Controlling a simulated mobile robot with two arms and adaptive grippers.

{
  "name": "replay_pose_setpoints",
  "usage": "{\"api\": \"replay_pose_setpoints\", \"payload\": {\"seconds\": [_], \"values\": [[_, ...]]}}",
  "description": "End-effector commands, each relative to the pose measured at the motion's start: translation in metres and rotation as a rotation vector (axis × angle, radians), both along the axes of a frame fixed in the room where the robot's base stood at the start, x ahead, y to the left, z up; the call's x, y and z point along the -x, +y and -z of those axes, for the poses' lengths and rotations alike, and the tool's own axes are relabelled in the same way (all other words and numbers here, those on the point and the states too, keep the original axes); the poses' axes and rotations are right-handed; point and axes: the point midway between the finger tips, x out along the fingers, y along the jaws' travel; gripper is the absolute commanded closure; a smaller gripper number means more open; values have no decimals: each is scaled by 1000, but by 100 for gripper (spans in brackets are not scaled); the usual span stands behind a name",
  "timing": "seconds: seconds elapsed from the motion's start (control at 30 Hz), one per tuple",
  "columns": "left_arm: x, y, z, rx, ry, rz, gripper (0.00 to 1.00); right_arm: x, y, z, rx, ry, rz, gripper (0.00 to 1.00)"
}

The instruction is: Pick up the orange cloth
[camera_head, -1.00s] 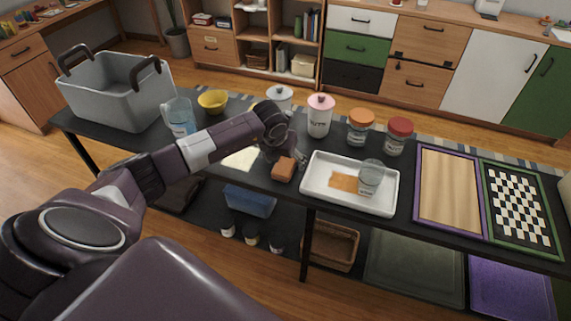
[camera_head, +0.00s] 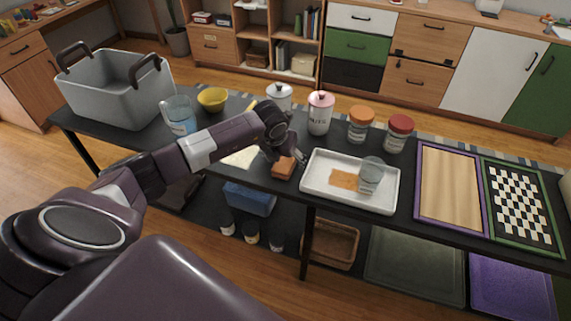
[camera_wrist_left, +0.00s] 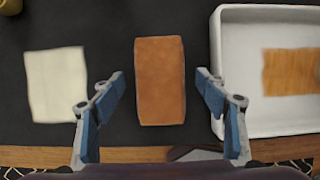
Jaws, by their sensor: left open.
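A flat orange cloth (camera_head: 343,180) lies in the white tray (camera_head: 318,190), left of a clear cup. It also shows at the right of the left wrist view (camera_wrist_left: 291,72). My left gripper (camera_head: 296,156) is over the table, left of the tray. In the left wrist view its fingers (camera_wrist_left: 160,82) are open and apart, on either side of an orange-brown block (camera_wrist_left: 160,100). I cannot tell how high the fingers are above the table. The block also shows in the head view (camera_head: 284,168), partly under the gripper. My right gripper is out of view.
The clear cup (camera_head: 371,172) stands in the tray beside the cloth. A pale cloth (camera_wrist_left: 56,85) lies left of the block. Jars (camera_head: 320,115) stand behind the tray. A framed wooden board (camera_head: 450,180) lies to its right. A grey bin (camera_head: 115,95) stands far left.

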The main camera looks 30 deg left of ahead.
Motion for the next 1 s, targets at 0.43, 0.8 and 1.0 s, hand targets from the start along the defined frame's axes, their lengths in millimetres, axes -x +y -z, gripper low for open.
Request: {"api": "replay_pose_setpoints", "payload": {"seconds": [0.43,0.8,1.0], "values": [[0,0,0,0,0,0,61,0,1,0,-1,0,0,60],[0,0,-1,0,0,0,74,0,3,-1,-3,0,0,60],[0,0,-8,0,0,-1,74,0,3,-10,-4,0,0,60]]}}
